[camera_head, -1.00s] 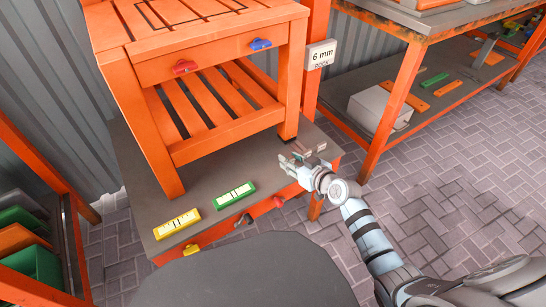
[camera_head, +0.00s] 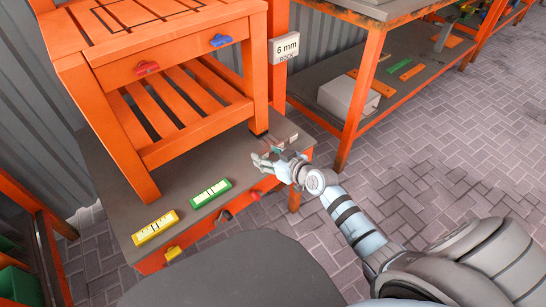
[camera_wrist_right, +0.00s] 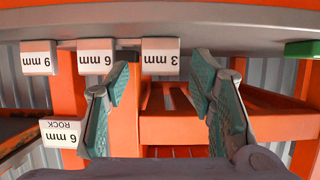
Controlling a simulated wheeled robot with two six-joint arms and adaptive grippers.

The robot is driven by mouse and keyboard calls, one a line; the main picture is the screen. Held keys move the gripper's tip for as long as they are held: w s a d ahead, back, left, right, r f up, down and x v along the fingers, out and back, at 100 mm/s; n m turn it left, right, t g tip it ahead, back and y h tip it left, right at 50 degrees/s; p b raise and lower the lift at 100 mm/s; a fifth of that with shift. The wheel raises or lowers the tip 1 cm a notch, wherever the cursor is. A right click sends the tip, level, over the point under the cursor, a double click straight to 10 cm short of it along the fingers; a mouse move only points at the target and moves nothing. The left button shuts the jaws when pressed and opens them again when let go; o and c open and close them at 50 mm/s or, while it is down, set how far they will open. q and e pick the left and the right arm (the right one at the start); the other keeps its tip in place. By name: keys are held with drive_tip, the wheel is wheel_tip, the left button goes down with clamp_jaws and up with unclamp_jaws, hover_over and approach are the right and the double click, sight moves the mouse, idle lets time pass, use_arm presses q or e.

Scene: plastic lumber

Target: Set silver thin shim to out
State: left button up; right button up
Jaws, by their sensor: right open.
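My right gripper (camera_head: 272,153) is open by the right front corner of the grey bench top (camera_head: 190,172), close to the dark foot of the orange stand's (camera_head: 196,135) front right leg. In the right wrist view its teal-padded fingers (camera_wrist_right: 160,75) are apart, with nothing seen gripped between them. Beyond them are orange slats and upside-down labels: 3 mm (camera_wrist_right: 160,57), 6 mm (camera_wrist_right: 96,57) and 9 mm (camera_wrist_right: 39,57). I cannot make out a silver thin shim for certain; the gripper covers part of that corner. My left gripper is not in view.
A "6 mm ROCK" sign (camera_head: 284,48) hangs on an orange post. An orange-framed table (camera_head: 372,60) with a grey box (camera_head: 348,97) stands behind right. Brick floor is open at right.

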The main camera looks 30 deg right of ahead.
drive_tip(key=v, duration=1.1)
drive_tip(key=shift+s, duration=0.3)
